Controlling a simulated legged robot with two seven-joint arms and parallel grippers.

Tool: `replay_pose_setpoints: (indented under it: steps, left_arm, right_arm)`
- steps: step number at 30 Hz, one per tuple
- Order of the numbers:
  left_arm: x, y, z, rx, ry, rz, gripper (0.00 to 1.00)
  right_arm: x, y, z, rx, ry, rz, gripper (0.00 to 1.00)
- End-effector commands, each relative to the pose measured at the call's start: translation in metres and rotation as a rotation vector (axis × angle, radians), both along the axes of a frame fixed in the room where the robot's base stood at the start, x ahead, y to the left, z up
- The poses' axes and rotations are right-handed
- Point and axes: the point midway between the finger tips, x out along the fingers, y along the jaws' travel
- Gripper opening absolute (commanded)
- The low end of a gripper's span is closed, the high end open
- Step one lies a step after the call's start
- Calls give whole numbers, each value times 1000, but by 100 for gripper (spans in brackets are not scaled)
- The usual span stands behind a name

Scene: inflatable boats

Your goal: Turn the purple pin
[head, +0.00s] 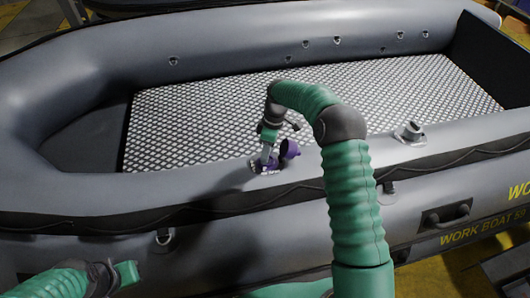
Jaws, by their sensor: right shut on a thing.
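The purple pin (289,149) sits at a fitting (258,167) on top of the near tube of the grey inflatable boat (80,190). My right gripper (268,160) reaches down over the tube from the right. Its fingers are shut at the fitting, right beside the purple part, and small purple bits show at the fingertips. The fingers partly hide what they hold. My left gripper (125,274) is low at the bottom left, in front of the boat and away from the pin. Its fingers are too small and angled to tell whether they are open.
A silver metal floor (200,115) lies inside the boat. A grey fitting (410,132) stands on the near tube to the right. A black handle (445,216) is on the boat's outer side. The tube top left of the pin is clear.

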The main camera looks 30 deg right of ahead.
Motion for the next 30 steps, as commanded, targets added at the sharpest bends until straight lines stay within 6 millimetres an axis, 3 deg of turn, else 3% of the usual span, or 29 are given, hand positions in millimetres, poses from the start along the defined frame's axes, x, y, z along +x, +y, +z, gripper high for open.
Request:
replay_pose_setpoints:
  steps: [15,30]
  left_arm:
    - [0,0,0,0,0,0,0]
    - [0,0,-1,0,0,0,0]
  right_arm:
    - [4,-8,3,67,-27,376,0]
    - [5,-9,3,84,-34,474,0]
